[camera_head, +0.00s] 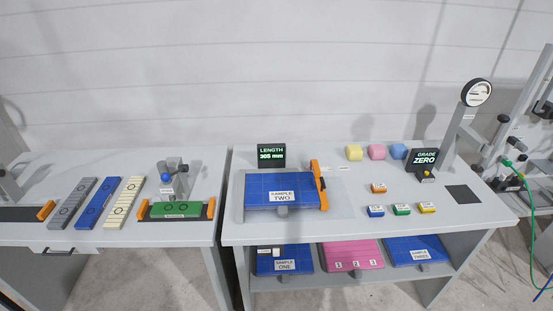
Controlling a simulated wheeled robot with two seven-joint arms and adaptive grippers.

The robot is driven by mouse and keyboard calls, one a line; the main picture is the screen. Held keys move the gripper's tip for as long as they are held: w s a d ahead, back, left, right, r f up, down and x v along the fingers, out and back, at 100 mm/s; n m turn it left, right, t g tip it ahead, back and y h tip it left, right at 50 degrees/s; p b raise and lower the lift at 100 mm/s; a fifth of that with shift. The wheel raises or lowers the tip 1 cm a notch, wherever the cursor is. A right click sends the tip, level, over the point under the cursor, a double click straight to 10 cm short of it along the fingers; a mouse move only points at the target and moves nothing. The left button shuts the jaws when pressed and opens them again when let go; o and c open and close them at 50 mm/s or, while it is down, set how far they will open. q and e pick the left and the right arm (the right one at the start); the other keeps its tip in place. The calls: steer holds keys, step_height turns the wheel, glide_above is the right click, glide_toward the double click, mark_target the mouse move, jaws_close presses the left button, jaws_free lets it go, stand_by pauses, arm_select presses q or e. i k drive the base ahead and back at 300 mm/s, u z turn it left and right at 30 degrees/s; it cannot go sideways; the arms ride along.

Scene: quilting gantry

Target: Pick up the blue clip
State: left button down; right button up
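A small blue block with a white label (376,211), which looks like the blue clip, lies on the right table near its front edge. It is the leftmost of a row with a green one (402,209) and a yellow one (427,207). An orange one (378,188) lies just behind it. The blue one stands apart from these and nothing covers it. Its label is too small to read. Neither of my grippers shows in the head view.
A blue SAMPLE TWO pad (258,187) with an orange bar (318,184) lies left of the clips. Yellow, pink and blue rounded blocks (377,151) and a GRADE ZERO display (425,163) stand behind. A dial stand (456,137) rises at right. Tabletop around the clips is clear.

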mark_target(373, 212)
steer(key=k, duration=0.6)
steer(key=z, duration=0.9)
steer(key=i, duration=1.05)
steer(key=z, duration=0.05)
